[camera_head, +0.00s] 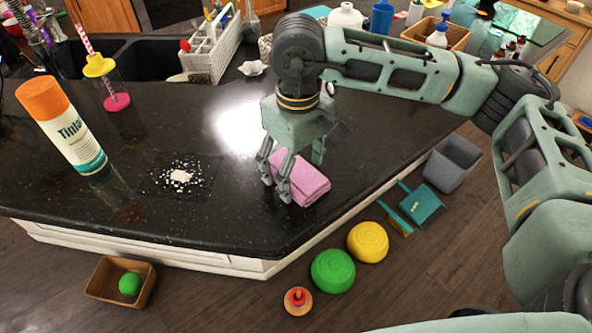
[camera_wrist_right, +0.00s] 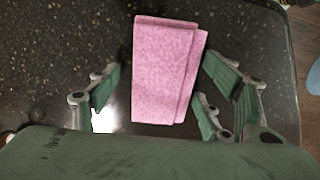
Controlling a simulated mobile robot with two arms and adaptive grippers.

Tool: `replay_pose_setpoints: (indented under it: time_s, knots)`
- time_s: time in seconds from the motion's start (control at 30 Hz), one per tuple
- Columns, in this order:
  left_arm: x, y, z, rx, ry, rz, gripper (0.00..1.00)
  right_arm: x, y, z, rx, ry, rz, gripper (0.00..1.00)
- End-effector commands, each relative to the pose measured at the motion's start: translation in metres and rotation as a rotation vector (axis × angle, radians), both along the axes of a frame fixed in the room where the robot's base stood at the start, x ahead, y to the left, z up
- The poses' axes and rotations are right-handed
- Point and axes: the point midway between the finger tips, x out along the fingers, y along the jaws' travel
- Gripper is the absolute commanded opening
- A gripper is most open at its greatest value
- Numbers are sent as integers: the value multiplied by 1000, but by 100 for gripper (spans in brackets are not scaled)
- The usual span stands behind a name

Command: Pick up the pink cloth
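The pink cloth (camera_head: 305,183) lies folded flat on the dark countertop near its front right edge in the head view. In the right wrist view the cloth (camera_wrist_right: 166,70) lies ahead of and between the fingers. My right gripper (camera_head: 292,178) is directly over and beside the cloth, pointing down, and partly hides it in the head view. In the right wrist view the right gripper (camera_wrist_right: 160,95) is open, with fingers on both sides of the cloth and gaps visible. My left gripper is not in view.
A spray can (camera_head: 62,125) with an orange cap stands on the left of the counter. White crumbs (camera_head: 180,178) lie left of the cloth. A sink (camera_head: 135,60) and a white caddy (camera_head: 212,50) are behind. Green (camera_head: 333,270) and yellow (camera_head: 367,242) round objects lie on the floor.

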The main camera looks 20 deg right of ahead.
Motion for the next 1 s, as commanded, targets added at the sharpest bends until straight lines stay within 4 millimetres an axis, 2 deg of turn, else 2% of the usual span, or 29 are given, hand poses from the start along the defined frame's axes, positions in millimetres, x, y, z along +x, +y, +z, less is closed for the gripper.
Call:
replay_pose_setpoints:
  time_s: [0.03, 0.23, 0.47, 0.77, 0.87, 1.0]
  knots:
    - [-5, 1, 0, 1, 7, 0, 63, 0, 0, 0, 0, 0, 0, 66]
    - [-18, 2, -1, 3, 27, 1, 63, 0, 0, 0, 0, 0, 0, 48]
    - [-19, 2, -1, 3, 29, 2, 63, 0, 0, 0, 0, 0, -1, 28]
    - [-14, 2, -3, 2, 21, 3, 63, 1, 0, 2, 0, -1, -1, 28]
    - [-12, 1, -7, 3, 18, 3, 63, 1, 0, 8, 2, -1, -1, 28]
    - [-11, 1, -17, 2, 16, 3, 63, 1, 1, 25, 2, -5, -1, 28]
